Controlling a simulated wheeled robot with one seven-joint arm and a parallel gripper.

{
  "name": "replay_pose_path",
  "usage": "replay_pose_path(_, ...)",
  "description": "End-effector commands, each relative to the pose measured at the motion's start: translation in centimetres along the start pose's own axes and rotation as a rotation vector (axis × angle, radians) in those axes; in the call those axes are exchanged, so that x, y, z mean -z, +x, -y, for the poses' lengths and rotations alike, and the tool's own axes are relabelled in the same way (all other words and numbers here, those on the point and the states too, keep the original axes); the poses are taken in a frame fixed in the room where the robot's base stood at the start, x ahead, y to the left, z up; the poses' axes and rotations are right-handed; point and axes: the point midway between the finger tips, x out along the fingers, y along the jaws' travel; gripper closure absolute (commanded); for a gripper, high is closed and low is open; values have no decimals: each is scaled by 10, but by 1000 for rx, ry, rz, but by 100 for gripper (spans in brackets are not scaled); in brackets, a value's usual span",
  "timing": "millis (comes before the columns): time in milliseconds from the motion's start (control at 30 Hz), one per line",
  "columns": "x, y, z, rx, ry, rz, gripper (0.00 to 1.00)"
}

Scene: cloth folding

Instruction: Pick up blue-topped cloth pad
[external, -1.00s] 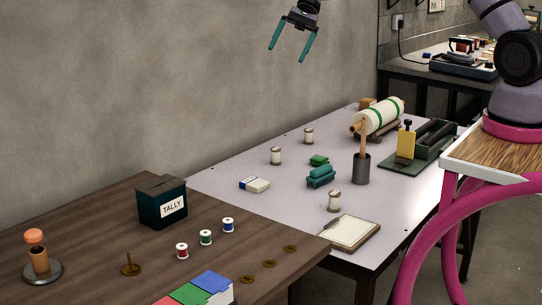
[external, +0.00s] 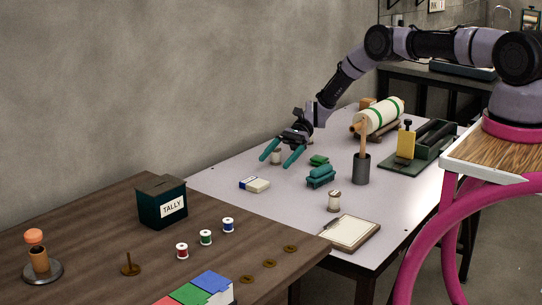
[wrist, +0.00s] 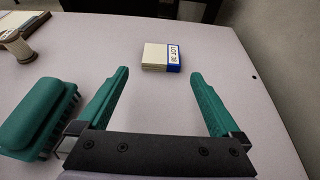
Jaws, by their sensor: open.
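The blue-topped cloth pad (external: 254,185) lies flat on the pale table (external: 222,180), left of its middle. It is a small cream block with a blue end. In the wrist view the pad (wrist: 155,57) lies beyond my fingertips, about centred between them, with a blue end marked with lettering on its right. My gripper (external: 277,158) has teal fingers spread apart and empty. It is above the table, behind the pad in the external view. In the wrist view my gripper (wrist: 160,74) shows both fingers whole, with nothing between them.
A teal brush (external: 320,178) lies right of the pad; the brush (wrist: 40,118) is beside my left finger in the wrist view. The table around the pad is clear.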

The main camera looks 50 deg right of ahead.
Motion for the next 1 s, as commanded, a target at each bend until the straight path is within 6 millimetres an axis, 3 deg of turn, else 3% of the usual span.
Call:
replay_pose_path(200,0,36,-1,-5,1,0,0)
replay_pose_path(467,-1,58,0,-3,-1,-2,0)
replay_pose_path(700,-1,93,2,-4,-1,-2,0)
replay_pose_path(967,-1,100,2,-2,0,-2,0)
replay_pose_path(1000,-1,100,2,-2,0,-2,8)
